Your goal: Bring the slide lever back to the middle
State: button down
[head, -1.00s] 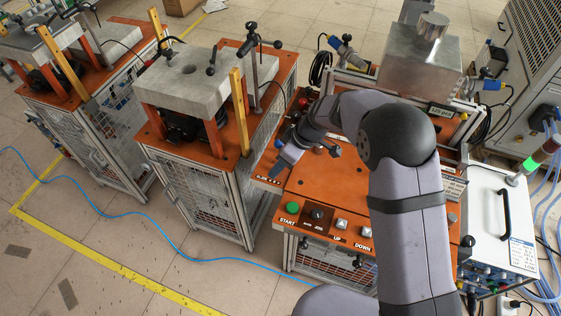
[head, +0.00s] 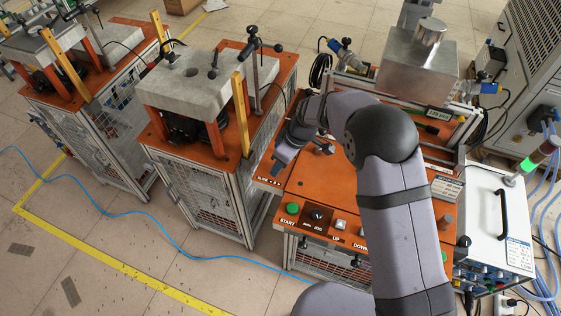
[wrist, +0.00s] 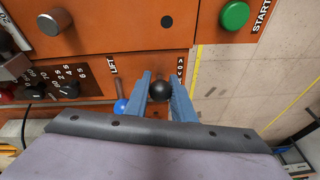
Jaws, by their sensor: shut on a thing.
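The slide lever's black ball knob (wrist: 161,90) sits between the two blue fingers of my gripper (wrist: 160,77) in the wrist view. The fingers are shut on it. The slide marking (wrist: 180,70) with a 0 and arrows is just to the right of the knob. In the head view my gripper (head: 278,163) is at the left edge of the orange panel, above the SLIDE label (head: 268,181). There my wrist and fingers hide the lever. How far the lever is from its middle cannot be told.
A blue ball knob (wrist: 121,106) is just left of my fingers, under the LIFT label (wrist: 113,67). A green START button (head: 292,208) and a black selector knob (head: 317,215) lie on the near panel. A concrete-topped stand (head: 192,78) is close on the left.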

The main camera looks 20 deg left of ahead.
jog(key=shift+a+r+h+p, duration=0.3)
jog(key=shift+a+h+p, duration=0.2)
jog(key=shift+h+p, duration=0.5)
jog(key=shift+a+f+h, duration=0.1)
jog(key=shift+a+h, duration=0.3)
jog(key=shift+h, duration=0.6)
jog(key=shift+a+h+b, duration=0.1)
jog(key=shift+h+b, duration=0.2)
jog(key=shift+b, duration=0.1)
jog(key=shift+a, duration=0.1)
jog(key=c, duration=1.5)
grip_release()
jog(key=shift+d, duration=0.2)
